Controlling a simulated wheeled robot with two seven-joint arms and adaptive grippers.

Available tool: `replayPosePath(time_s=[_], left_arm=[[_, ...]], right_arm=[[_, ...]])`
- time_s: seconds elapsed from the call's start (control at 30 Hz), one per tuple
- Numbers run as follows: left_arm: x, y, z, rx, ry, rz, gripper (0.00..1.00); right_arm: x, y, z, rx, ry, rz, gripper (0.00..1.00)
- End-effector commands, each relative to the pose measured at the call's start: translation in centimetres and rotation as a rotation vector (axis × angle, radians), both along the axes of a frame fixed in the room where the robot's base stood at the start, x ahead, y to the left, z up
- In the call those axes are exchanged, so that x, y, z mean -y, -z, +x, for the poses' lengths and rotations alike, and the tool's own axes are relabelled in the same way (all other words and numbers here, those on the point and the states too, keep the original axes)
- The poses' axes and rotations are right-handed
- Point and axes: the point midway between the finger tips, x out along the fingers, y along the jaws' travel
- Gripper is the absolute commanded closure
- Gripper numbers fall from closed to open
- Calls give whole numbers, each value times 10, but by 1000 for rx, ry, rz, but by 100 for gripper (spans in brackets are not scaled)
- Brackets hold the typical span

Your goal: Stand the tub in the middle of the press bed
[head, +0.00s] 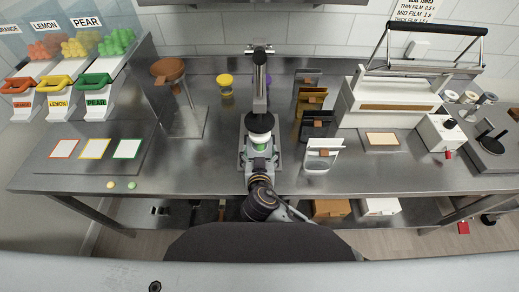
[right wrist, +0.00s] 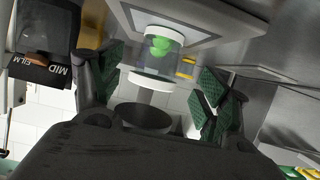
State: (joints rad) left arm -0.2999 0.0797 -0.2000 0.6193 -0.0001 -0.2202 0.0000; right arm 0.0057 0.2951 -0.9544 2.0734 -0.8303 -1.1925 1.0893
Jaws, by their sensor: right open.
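A clear tub with a green gummy piece inside (right wrist: 160,48) stands on the press bed (right wrist: 205,15) in the right wrist view, which shows it upside down. Whether the tub is exactly centred I cannot tell. My left gripper is not in view.
Film holders stand to the right of the press, with a white one (head: 321,155) close to my arm. A funnel stand (head: 186,110) is to the left, and yellow (head: 225,82) and purple items are behind.

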Motion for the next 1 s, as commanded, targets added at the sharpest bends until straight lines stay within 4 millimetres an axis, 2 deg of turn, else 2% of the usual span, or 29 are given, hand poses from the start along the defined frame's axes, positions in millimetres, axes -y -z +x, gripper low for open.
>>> replayPosePath(time_s=[0.1,0.3,1.0], left_arm=[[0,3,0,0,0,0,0],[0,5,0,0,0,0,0],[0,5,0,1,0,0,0]], right_arm=[[0,-4,-13,-1,-1,1,24],[0,-10,-26,-1,0,0,24],[0,-12,-29,1,0,0,24]])
